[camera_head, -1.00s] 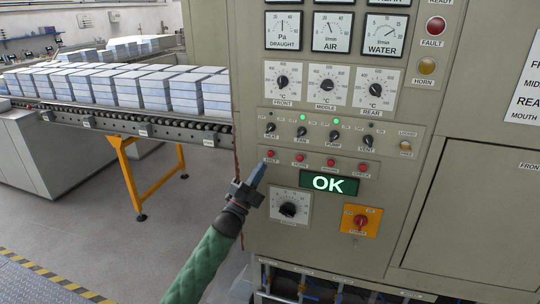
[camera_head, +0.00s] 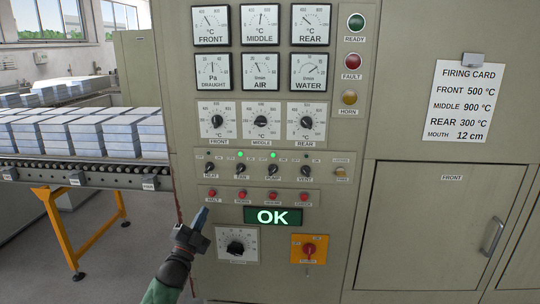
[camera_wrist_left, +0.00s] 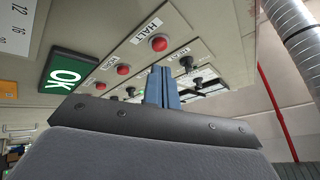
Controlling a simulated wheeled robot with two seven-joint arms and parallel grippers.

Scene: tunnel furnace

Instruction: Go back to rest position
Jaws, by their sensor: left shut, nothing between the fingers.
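My left gripper (camera_head: 201,218) is shut and empty in front of the control panel, with blue fingers pointing up just below the HALT button (camera_head: 212,194). In the left wrist view the shut fingers (camera_wrist_left: 163,88) stand below the red HALT button (camera_wrist_left: 158,43), which is uncovered; I cannot tell any contact. The green display (camera_head: 272,216) reads OK and also shows in the left wrist view (camera_wrist_left: 67,76). My right gripper is not in view.
A firing card (camera_head: 464,101) hangs at right above a cabinet door (camera_head: 430,225). A roller conveyor (camera_head: 90,175) with stacked blocks stands at left, on a yellow leg.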

